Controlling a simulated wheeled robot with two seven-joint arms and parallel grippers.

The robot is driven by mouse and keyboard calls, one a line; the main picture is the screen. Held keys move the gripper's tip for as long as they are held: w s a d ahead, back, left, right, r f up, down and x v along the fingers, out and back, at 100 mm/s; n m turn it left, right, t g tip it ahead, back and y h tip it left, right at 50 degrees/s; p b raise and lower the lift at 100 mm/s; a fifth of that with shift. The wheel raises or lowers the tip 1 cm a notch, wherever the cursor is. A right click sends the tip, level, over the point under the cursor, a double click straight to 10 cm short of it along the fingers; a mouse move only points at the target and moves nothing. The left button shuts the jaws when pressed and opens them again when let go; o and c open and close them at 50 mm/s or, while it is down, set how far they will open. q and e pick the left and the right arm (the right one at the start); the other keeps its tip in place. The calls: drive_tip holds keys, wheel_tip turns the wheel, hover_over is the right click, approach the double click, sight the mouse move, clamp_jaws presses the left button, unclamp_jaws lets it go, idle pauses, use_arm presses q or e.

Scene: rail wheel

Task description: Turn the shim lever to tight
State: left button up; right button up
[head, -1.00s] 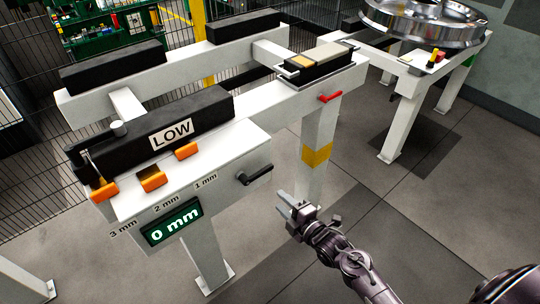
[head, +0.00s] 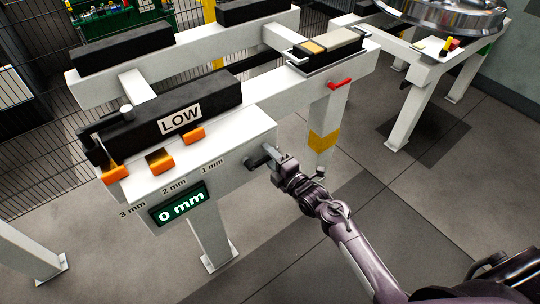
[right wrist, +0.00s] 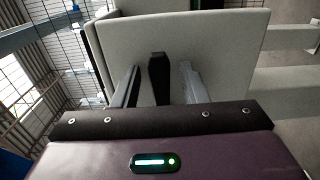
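The black lever (head: 252,163) sits on the right end face of the white shim box (head: 235,140). My right gripper (head: 271,160) is at this lever and partly covers it in the head view. In the right wrist view the lever (right wrist: 158,80) stands between the two spread fingers (right wrist: 162,84), with a gap on each side. The gripper is open around it. The display (head: 181,204) on the box's front reads 0 mm, and a sign (head: 180,121) on the black block reads LOW. No tight mark is readable. My left gripper is not in view.
A small red lever (head: 340,83) is on the rail frame behind. A shiny wheel (head: 445,15) rests on a stand at the back right.

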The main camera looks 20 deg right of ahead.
sight(246, 174)
drive_tip(key=shift+d, duration=0.1)
clamp_jaws()
drive_tip(key=shift+f, duration=0.2)
drive_tip(key=shift+f+m+b, duration=0.3)
drive_tip(key=shift+m+b, duration=0.05)
drive_tip(key=shift+m, duration=0.15)
drive_tip(key=shift+s+a+f+m+b, duration=0.1)
drive_tip(key=shift+f+m+b, duration=0.25)
drive_tip(key=shift+m, duration=0.25)
drive_tip(key=shift+a+f+m+b, duration=0.1)
drive_tip(key=shift+f+m+b, duration=0.2)
drive_tip(key=shift+m, duration=0.3)
drive_tip(key=shift+s+a+f+m+b, duration=0.35)
drive_tip(key=shift+a+f+m, duration=0.5)
drive_tip(key=shift+m, duration=1.6)
drive_tip(key=shift+s+a+f+m+b, duration=0.3)
drive_tip(key=shift+a+f+m, duration=0.6)
drive_tip(key=shift+m, duration=1.5)
drive_tip(key=shift+s+a+f+m+b, duration=0.2)
drive_tip(key=shift+s+a+f+m, duration=0.25)
drive_tip(key=shift+a+m, duration=1.35)
drive_tip(key=shift+d+m, duration=0.55)
drive_tip(key=shift+m, duration=0.2)
